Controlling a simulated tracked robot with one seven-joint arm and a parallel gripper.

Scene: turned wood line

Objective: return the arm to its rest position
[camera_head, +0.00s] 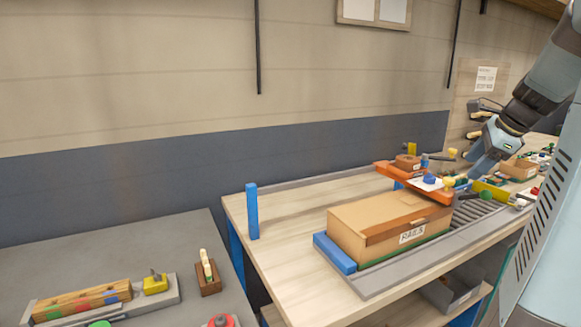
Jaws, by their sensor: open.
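My arm comes in from the upper right and bends down over the far right part of the wooden workbench (290,245). My gripper (478,168) hangs at its end, pointing down and left, open, with no object visible in it. It is behind and to the right of a cardboard box (375,230) labelled "RAILS". An orange tray (425,190) with small coloured parts lies at the box's back right, just left of the gripper. The fingertips overlap the small parts in the picture, so I cannot tell whether they touch anything.
A blue post (252,212) stands at the bench's left. A grey roller strip (475,217) runs right of the box. A grey table (120,255) at left holds a wooden block with coloured spots (82,300) and a yellow piece (155,283).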

